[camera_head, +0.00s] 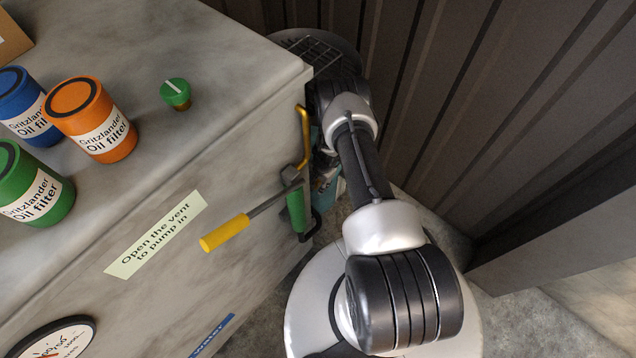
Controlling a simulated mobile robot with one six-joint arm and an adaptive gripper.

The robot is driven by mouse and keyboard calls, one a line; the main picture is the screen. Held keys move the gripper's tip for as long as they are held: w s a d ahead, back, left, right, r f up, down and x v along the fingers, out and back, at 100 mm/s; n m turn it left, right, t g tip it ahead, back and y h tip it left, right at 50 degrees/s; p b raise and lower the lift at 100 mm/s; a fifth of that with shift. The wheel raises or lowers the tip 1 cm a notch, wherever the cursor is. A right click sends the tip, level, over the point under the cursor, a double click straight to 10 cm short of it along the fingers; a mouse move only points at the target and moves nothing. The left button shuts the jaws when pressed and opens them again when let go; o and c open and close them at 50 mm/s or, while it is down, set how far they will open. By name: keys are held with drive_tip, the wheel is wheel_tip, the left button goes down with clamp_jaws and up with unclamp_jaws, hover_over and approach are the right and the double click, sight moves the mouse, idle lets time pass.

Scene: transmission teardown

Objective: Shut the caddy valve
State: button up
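A green knob (176,92) with a white line across its top stands on the grey cabinet top (225,45). A lever with a yellow handle (224,232) sticks out from the cabinet's side, beside a green cylinder (296,209) and a bent yellow pipe (303,135). A round dark pan with a wire grate (312,52) is behind the cabinet's far corner, partly hidden by my arm; it may be the caddy. I cannot make out which part is the caddy valve. My arm reaches up along the cabinet's right side, and my gripper is not visible.
Blue (18,95), orange (90,118) and green (33,187) oil filter cans stand on the cabinet top. A label (156,234) reads "Open the vent to pump in". A dark ribbed wall (530,110) bounds the right, leaving a narrow floor strip.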

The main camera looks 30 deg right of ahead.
drive_tip(key=shift+c, duration=0.3)
clamp_jaws()
drive_tip(key=shift+d+y, duration=0.15)
drive_tip(key=shift+y, duration=0.15)
drive_tip(key=shift+w+d+g+y, duration=0.1)
drive_tip(key=shift+g+y, duration=0.3)
drive_tip(key=shift+y, duration=0.4)
drive_tip(key=shift+d+f+m+g+y, duration=0.1)
drive_tip(key=shift+m+g+y, duration=0.25)
drive_tip(key=shift+y, duration=0.65)
drive_tip(key=shift+g+y, duration=0.25)
drive_tip(key=shift+y, duration=0.45)
drive_tip(key=shift+o, duration=0.3)
unclamp_jaws()
